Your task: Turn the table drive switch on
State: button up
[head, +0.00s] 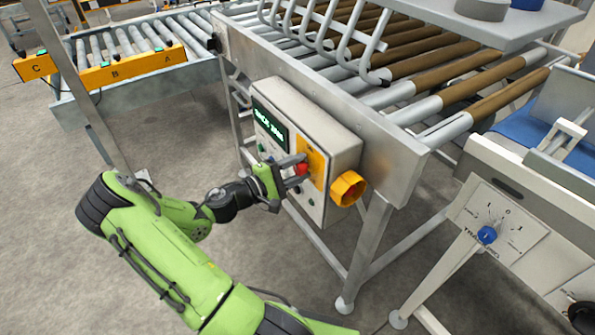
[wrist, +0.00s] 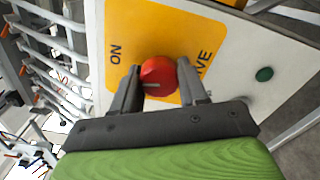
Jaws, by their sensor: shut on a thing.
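The table drive switch is a red round knob (wrist: 158,75) on a yellow plate (wrist: 195,35) with "ON" and part of a word ending "VE" printed on it. It also shows in the head view as a red spot (head: 301,169) on the front of the control box (head: 318,125). My gripper (wrist: 158,82) is at the panel, with one finger on each side of the knob, shut on it. A pale line runs across the knob's face. I cannot tell exactly which mark it points to. The fingers cover part of the plate's lettering.
A green button (wrist: 264,74) sits right of the plate. A roller conveyor (head: 420,110) stands behind. A panel with a blue knob (head: 487,234) is at right.

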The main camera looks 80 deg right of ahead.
jog(key=shift+f+m+b, duration=0.1)
jog(key=shift+m+b, duration=0.3)
jog(key=shift+m, duration=0.7)
jog(key=o, duration=1)
jog(key=shift+o, duration=0.2)
jog(key=p+v, duration=0.3)
jog(key=v, duration=1.3)
jog(key=shift+d, duration=0.1)
